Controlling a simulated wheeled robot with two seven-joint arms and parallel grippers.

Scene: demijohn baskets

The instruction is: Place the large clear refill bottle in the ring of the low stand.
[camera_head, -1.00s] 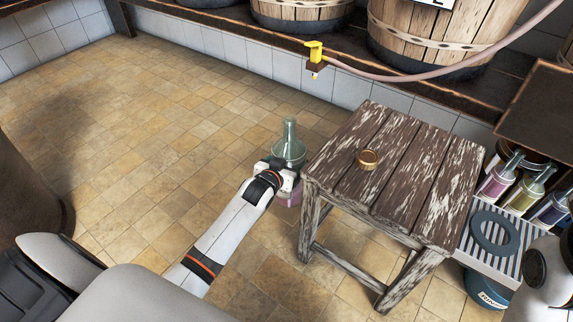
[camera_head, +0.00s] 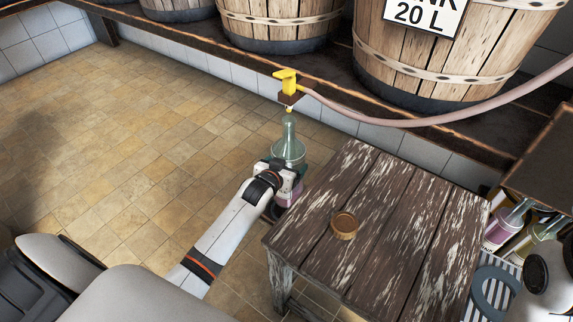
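The large clear bottle (camera_head: 289,150), greenish with a narrow neck, stands upright left of the wooden table. My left gripper (camera_head: 284,183) is shut around its body, and the gripper and wrist hide much of its lower part. Some pink shows low on the bottle. Its mouth is just below the yellow tap in the picture; I cannot tell the depth between them. A grey ring (camera_head: 480,288) lies over a striped surface at the lower right, partly cut off by one of my arm links; it may be the stand's ring. My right gripper is not in view.
The worn wooden table (camera_head: 390,215) bears a small brass-coloured lid (camera_head: 344,225). A yellow tap (camera_head: 288,82) with a pink hose (camera_head: 430,117) hangs at the shelf edge below wooden tubs (camera_head: 460,50). Several filled bottles (camera_head: 508,222) stand right of the table. Floor at left is clear.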

